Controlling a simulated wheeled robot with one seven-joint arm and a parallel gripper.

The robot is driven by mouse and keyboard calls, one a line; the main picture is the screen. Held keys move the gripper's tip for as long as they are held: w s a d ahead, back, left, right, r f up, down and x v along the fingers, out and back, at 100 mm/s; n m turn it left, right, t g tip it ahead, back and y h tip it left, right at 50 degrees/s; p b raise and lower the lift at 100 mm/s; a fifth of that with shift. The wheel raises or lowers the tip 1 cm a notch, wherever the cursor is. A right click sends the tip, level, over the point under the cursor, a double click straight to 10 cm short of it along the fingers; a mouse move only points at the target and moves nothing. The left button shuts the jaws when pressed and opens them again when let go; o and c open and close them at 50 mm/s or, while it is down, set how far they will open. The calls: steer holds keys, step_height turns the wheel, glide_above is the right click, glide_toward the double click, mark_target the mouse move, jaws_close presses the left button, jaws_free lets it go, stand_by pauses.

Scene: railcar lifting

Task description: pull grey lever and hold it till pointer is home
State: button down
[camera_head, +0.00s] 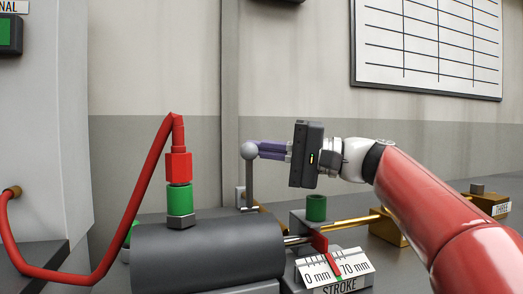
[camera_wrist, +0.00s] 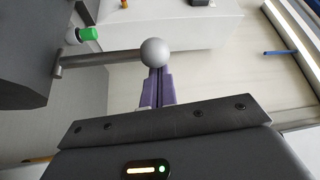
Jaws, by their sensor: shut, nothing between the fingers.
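The grey lever (camera_head: 250,183) stands upright with a round ball knob (camera_head: 249,150) on top. In the wrist view the grey lever (camera_wrist: 100,60) runs left from the knob (camera_wrist: 154,52). My gripper (camera_head: 262,149) has its purple fingers shut with nothing between them. The fingertips (camera_wrist: 155,70) are right at the knob, not around it; I cannot tell whether they touch. The red pointer (camera_head: 320,242) slants down over the white stroke scale (camera_head: 356,264), between the "0 mm" and "70 mm" labels.
A dark grey cylinder (camera_head: 205,255) lies in front of the lever, with a green and red coupling (camera_head: 179,185) and red hose (camera_head: 150,180). A green cap (camera_head: 316,207) and brass rod (camera_head: 350,222) are at right. A wall board (camera_head: 430,45) hangs behind.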

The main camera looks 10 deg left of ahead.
steer(key=shift+s+d+n+b, duration=0.15)
steer(key=shift+s+n+b, duration=0.15)
steer(key=shift+b, duration=0.15)
steer(key=shift+d+f+b, duration=0.1)
steer(key=shift+b, duration=0.2)
steer(key=s+n+b, duration=0.1)
steer(key=b, duration=0.1)
steer(key=s+d+n+g+y+b, duration=0.1)
steer(key=n+b, duration=0.1)
steer(key=b, duration=0.1)
steer(key=shift+s+d+f+y, duration=0.1)
steer(key=shift+d+f+y, duration=0.05)
steer(key=shift+f+y, duration=0.2)
steer(key=s+n+b, duration=0.1)
steer(key=b, duration=0.1)
steer(key=s+d+n+g+b, duration=0.1)
steer(key=n+b, duration=0.1)
steer(key=n+g+y+b, duration=0.1)
steer(key=n+b, duration=0.1)
steer(key=shift+s+d+f, duration=0.2)
steer(key=shift+s+d, duration=0.1)
steer(key=shift+s, duration=0.1)
steer(key=shift+g, duration=0.3)
stand_by(3.0)
